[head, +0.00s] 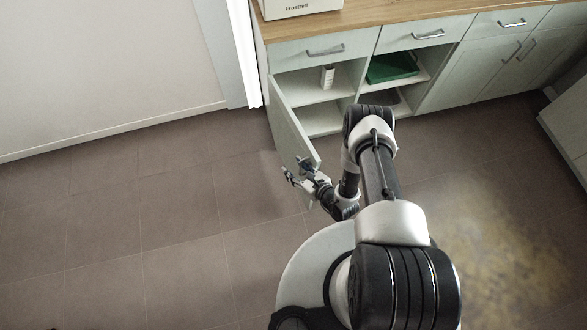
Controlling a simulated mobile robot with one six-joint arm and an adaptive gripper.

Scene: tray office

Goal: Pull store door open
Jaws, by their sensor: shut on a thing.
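The store door (291,127) is a pale grey-green cabinet door at the left end of the low cabinet. It is swung out well away from the cabinet front, hinged on its left side, and the shelves behind it show. The handle itself is mostly hidden by the fingers.
Inside the cabinet are a small white container (327,77) and a green tray (391,67). A pale box (299,8) stands on the wooden worktop (400,14). Drawers with metal handles (325,50) sit above the shelves. The tiled floor (150,215) to the left is clear.

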